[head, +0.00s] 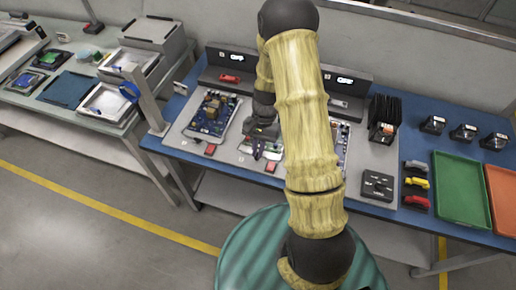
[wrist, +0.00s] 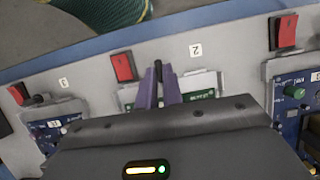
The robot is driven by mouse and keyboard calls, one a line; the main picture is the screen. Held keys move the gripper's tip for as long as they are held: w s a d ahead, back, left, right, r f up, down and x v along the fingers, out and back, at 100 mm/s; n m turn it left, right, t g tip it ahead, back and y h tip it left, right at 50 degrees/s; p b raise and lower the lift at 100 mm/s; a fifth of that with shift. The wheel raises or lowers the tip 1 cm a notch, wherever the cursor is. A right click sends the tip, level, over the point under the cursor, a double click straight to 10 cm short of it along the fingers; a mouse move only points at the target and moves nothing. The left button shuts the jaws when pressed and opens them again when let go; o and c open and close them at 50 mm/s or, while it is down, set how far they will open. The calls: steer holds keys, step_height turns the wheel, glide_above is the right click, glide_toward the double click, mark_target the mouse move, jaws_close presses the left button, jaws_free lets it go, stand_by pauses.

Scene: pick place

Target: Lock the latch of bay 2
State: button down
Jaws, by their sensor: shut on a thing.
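Bay 2, marked by a "2" label (wrist: 195,50), has a board with a green edge (wrist: 205,93) in the wrist view. Its red block (wrist: 122,67) sits left of the label; it also shows in the head view (head: 271,167). My gripper (head: 257,153) is low over the front edge of bay 2. In the wrist view its purple fingers (wrist: 158,88) are closed around a slim dark upright piece (wrist: 158,68), which looks like the latch lever. Its base is hidden by the fingers and gripper body, so I cannot tell the latch's position.
Neighbouring bays hold a blue board (head: 212,113) on the left and another board (head: 343,142) partly behind my arm. A black box (head: 377,185), coloured pieces (head: 416,184) and a green tray (head: 461,188) are on the right. A second table (head: 70,88) stands left.

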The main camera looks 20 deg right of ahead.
steer(key=shift+w+d, duration=0.1)
steer(key=c, duration=1.5)
jaws_free()
steer(key=shift+c, duration=0.2)
steer(key=v, duration=1.7)
steer(key=shift+r+b, duration=0.25)
steer(key=shift+b, duration=0.15)
